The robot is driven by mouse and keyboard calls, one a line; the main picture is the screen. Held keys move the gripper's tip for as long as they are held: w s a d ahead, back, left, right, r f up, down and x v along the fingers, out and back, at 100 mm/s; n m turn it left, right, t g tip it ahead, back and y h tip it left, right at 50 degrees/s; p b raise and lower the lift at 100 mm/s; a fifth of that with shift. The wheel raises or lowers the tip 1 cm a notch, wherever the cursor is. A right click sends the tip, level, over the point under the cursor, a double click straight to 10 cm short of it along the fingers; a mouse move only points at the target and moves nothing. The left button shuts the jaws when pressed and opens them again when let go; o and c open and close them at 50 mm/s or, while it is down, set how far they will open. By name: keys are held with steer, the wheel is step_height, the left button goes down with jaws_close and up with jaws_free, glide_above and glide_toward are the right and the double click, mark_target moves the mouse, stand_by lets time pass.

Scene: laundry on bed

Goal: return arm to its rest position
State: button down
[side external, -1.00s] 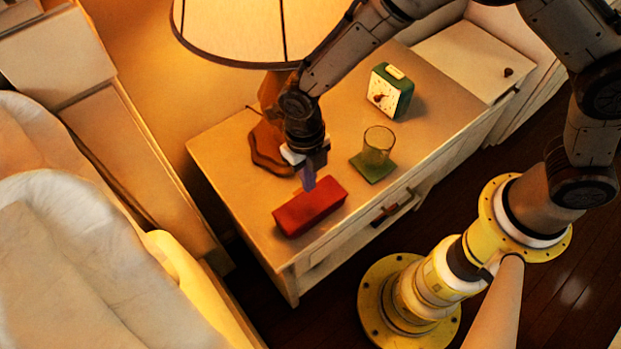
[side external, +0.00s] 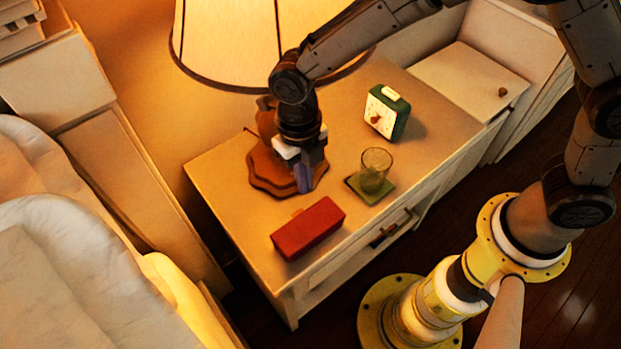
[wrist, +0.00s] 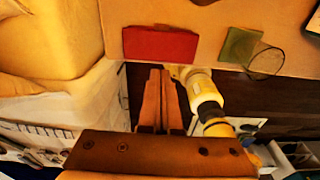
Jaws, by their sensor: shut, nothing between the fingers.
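My gripper (side external: 305,178) is above the nightstand (side external: 226,170), in front of the lamp base, with its fingers pointing down. In the wrist view my gripper (wrist: 160,74) shows its two fingers together, with nothing between them. A red box (side external: 308,228) lies on the nightstand near its front left corner, below and apart from my fingers. The red box also shows in the wrist view (wrist: 160,44), beyond the fingertips.
A lamp with a wide shade (side external: 235,45) stands close behind my gripper. A glass (side external: 375,168) stands on a green coaster (side external: 362,190), and a green clock (side external: 386,112) stands behind it. A bed (side external: 60,260) is at the left.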

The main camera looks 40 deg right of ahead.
steer(key=s+r+m+g+y, duration=0.2)
steer(key=s+r+m, duration=0.7)
steer(key=s+m, duration=0.15)
steer(key=d+r+m+t, duration=0.2)
steer(key=d+r+m, duration=0.2)
steer(key=d+m, duration=0.25)
steer(key=d+r+m+t, duration=0.2)
steer(key=d+r+m, duration=0.2)
steer(key=d+m, duration=0.3)
steer(key=s+d+r+m+t+h, duration=0.1)
steer(key=s+d+m+t, duration=0.3)
steer(key=d+m, duration=0.8)
steer(key=shift+s+r+h, duration=0.35)
steer(key=shift+s+h, duration=0.15)
steer(key=shift+s, duration=0.35)
